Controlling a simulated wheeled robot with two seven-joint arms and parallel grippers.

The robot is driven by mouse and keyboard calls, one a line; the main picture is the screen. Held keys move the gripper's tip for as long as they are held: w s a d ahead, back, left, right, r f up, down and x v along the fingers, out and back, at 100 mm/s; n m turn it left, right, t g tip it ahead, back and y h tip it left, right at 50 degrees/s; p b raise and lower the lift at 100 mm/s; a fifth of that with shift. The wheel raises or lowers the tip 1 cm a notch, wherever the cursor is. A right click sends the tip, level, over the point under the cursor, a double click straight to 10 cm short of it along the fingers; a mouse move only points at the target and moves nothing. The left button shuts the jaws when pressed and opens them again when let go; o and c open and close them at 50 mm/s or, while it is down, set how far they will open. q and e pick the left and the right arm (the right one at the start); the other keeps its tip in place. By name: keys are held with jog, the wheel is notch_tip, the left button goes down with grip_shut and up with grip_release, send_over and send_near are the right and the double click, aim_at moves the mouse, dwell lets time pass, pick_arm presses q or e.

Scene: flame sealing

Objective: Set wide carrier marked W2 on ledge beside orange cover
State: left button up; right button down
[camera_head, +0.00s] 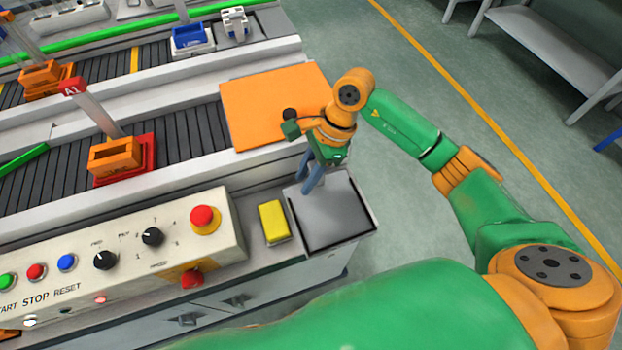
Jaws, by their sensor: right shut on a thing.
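The orange cover (262,108) is a flat square panel on the machine's right end. My right gripper (308,188) points down just in front of its near right corner, over the far left part of a dark grey square tray (340,218). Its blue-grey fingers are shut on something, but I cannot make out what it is. I cannot read a W2 mark anywhere. An orange carrier (115,156) sits in a red holder at the left, and another orange carrier (45,78) sits farther back. My left gripper is not in view.
A yellow block (273,222) lies on the grey ledge left of the tray. The control panel (130,255), with knobs and buttons, stands at the front left. A post with a red A1 tag (72,87) rises behind the nearer orange carrier.

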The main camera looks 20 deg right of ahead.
jog(key=f, duration=0.1)
jog(key=w+d+f, duration=0.1)
jog(key=f, duration=0.3)
jog(key=shift+w+d, duration=0.2)
jog(key=shift+f, duration=0.25)
jog(key=c, duration=0.6)
grip_release()
jog(key=shift+c, duration=0.2)
jog(key=shift+r, duration=0.1)
jog(key=b+v, duration=0.1)
jog(key=v, duration=1.1)
jog(key=shift+s, duration=0.15)
